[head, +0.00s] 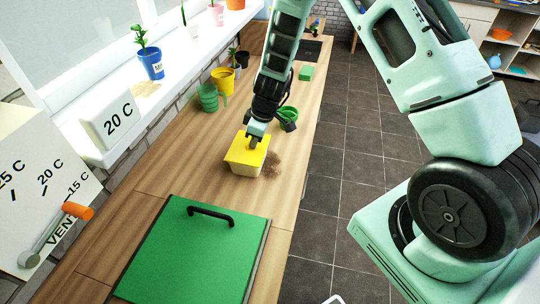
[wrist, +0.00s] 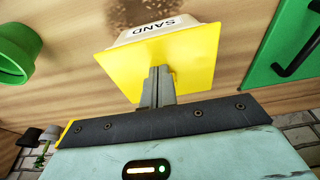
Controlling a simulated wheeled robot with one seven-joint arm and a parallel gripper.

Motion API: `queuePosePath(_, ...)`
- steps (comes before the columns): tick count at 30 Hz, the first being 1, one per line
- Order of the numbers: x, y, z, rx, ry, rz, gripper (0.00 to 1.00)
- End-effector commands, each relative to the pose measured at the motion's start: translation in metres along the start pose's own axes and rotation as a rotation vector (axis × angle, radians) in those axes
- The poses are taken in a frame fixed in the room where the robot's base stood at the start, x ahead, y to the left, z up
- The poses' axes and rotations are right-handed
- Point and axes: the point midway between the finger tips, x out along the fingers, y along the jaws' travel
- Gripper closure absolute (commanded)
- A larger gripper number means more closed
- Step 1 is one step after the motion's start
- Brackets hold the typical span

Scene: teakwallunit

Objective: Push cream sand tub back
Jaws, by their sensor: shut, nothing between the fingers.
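The cream sand tub (head: 243,170) with a yellow lid stands upright on the wooden counter, in the middle of the head view. In the wrist view its yellow lid (wrist: 185,58) faces me, with the cream side marked SAND beyond it. My gripper (head: 252,144) points down at the far edge of the lid in the head view. In the wrist view my fingers (wrist: 160,75) are together, empty, and overlap the lid's edge. I cannot tell whether they touch the tub.
A dark grainy patch (head: 273,162) lies beside the tub's right side. A green panel with a black handle (head: 211,214) lies nearer on the counter. Green pots (head: 208,99) and a yellow pot (head: 221,80) stand farther back. The counter's right edge drops to the tiled floor.

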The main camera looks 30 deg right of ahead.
Motion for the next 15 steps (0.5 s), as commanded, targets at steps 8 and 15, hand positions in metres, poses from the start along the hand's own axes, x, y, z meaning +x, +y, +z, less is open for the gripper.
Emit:
queuePosePath(8,0.002,-0.001,-0.011,-0.001,0.001,0.0,1.0)
queuePosePath(15,0.004,-0.001,-0.02,0.0,0.001,0.0,1.0)
